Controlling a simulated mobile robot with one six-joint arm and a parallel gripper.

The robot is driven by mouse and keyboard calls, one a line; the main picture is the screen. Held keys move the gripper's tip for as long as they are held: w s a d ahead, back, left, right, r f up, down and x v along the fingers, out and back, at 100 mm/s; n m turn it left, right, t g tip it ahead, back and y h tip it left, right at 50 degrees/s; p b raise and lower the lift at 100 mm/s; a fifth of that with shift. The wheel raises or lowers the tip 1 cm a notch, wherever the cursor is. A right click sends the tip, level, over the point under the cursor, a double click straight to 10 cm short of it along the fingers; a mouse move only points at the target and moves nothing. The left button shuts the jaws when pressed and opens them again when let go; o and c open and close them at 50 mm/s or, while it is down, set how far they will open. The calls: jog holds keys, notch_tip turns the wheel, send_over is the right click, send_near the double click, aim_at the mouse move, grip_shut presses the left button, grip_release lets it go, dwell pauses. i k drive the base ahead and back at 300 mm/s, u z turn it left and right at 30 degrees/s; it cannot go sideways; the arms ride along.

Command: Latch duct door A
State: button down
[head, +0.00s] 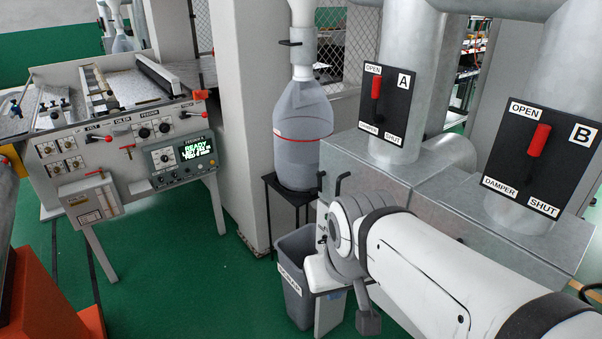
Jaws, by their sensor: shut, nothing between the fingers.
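Damper panel A (387,104) is a black plate on a grey duct, marked OPEN above and SHUT below. Its red-handled lever (376,88) points up toward OPEN. Below it is a grey metal duct box (372,160). A black bent handle (341,184) stands at its left edge; I cannot tell whether it belongs to door A's latch. The face of door A is turned away or hidden behind my arm. My gripper (368,318) shows partly, low beyond my white wrist, shut and empty, pointing down in front of the duct box. Any contact is hidden.
Damper panel B (540,156), its red lever up, is at right. A grey bin (296,280) stands left of my wrist.

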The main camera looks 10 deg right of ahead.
aim_at(319, 174)
jog(key=u, duration=0.65)
jog(key=i, duration=1.9)
jog(key=z, duration=2.25)
